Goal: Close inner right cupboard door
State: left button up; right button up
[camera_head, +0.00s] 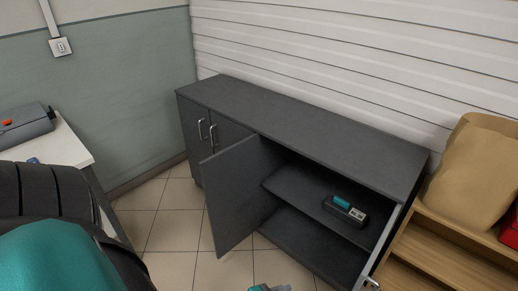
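The inner right cupboard door (238,195) is a dark grey panel standing wide open, swung out into the room from the dark grey cupboard (300,125). Its handle is not visible. The outer right door (388,243) is also open, seen nearly edge-on, with a metal handle (373,283) at its lower end. The two left doors are shut. My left arm fills the lower left corner. A small teal and grey part at the bottom edge, apart from the inner door in the picture, may be the end of this arm. Its fingers cannot be made out. My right gripper is out of view.
A small dark and teal device (345,209) lies on the cupboard's shelf. A wooden shelf unit (440,250) with a brown paper bag (474,170) stands at the right. A white table (62,145) is at the left. Tiled floor (175,225) before the left doors is clear.

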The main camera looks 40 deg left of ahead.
aim_at(231, 177)
jog(key=u, duration=1.1)
jog(key=i+j+z, duration=0.3)
jog(key=i+j, duration=0.55)
jog(key=i, duration=0.1)
